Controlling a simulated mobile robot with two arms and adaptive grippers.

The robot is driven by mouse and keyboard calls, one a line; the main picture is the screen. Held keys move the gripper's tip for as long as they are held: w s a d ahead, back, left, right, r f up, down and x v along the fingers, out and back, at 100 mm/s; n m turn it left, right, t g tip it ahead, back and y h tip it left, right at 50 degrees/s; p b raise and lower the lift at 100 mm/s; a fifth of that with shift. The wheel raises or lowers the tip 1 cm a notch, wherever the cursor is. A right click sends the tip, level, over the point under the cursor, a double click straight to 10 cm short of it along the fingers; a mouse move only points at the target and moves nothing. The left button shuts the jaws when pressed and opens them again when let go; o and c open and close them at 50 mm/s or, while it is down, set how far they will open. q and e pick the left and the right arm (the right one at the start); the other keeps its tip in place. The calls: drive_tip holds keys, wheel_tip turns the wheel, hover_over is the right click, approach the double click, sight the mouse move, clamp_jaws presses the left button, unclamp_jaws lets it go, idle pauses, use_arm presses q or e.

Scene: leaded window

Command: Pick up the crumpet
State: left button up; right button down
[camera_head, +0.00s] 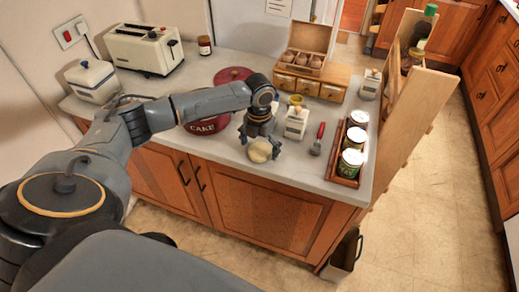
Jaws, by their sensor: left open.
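The crumpet (259,152) is a small pale round thing near the front edge of the grey counter. My left gripper (260,146) points down over it, with its fingers spread apart on either side of it. The left gripper is open. I cannot tell whether the fingers touch the crumpet. My right gripper is not in view.
A red cake tin (203,127) stands left of the left gripper, partly behind my arm. A white carton (296,122), a red-handled tool (318,138) and a tray of tins (346,182) stand to the right. A toaster (143,49) and a white dish (93,80) stand far left.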

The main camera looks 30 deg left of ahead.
use_arm(q)
drive_tip(key=c, duration=1.2)
drive_tip(key=shift+c, duration=0.2)
